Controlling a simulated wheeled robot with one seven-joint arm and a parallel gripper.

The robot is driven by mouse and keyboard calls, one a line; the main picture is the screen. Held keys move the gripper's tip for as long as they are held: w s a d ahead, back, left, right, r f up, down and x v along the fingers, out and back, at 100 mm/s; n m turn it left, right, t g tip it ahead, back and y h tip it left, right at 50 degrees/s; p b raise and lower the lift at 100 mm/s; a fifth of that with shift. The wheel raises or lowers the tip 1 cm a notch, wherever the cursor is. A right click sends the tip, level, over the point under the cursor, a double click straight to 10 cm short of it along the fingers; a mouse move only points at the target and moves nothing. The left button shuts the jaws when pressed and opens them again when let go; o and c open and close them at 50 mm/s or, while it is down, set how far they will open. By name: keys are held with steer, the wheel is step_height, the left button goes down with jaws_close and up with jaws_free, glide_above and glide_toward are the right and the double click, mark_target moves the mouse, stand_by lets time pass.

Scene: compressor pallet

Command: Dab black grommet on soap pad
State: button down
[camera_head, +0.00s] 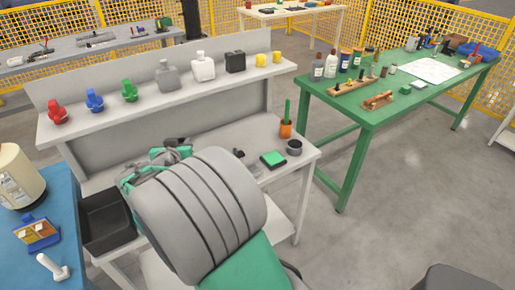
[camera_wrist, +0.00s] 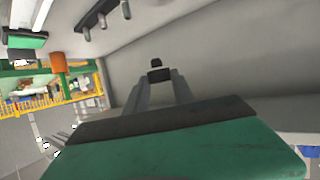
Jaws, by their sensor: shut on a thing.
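In the wrist view, my gripper (camera_wrist: 160,82) has its two grey fingers closed on a small black grommet (camera_wrist: 156,63) at their tips. The grommet is held in front of a plain grey surface; I cannot tell its gap from it. In the head view my large grey and green arm hides most of the gripper and the grommet. The green soap pad (camera_head: 273,157), in a dark tray, lies on the grey bench right of my arm. A green pad, seemingly the same one, also shows at the upper left of the wrist view (camera_wrist: 25,41), apart from the gripper.
A dark grey cup (camera_head: 294,147) and an orange cup (camera_head: 286,130) with a green stick stand near the pad. A dark rail with grey pegs (camera_wrist: 103,19) shows in the wrist view. A raised shelf (camera_head: 180,93) holds bottles and coloured items. A black bin (camera_head: 106,222) stands left.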

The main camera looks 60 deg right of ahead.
steer(key=s+d+f+m+g+b, duration=0.1)
steer(key=s+d+f+m+g, duration=0.1)
steer(key=s+d, duration=0.4)
steer(key=s+d+f+m+g+h+b, duration=0.1)
steer(key=s+d+f+m+g+b, duration=0.1)
steer(key=s+d, duration=0.5)
steer(key=s+d+f+m+g+h+b, duration=0.1)
steer(key=s+d+f+m+g+b, duration=0.1)
steer(key=s+d, duration=0.5)
steer(key=shift+s+d+f+g, duration=0.15)
steer(key=shift+d+f+g, duration=0.1)
steer(key=shift+d, duration=0.55)
steer(key=shift+s+d+f+g, duration=0.1)
steer(key=shift+d+g, duration=0.15)
steer(key=shift+d, duration=0.55)
steer(key=shift+f+b, duration=1.3)
steer(key=shift+f, duration=1.2)
steer(key=shift+f+b, duration=0.4)
steer(key=shift+b, duration=0.05)
step_height(320, 180, up, 7)
steer(key=p, duration=0.3)
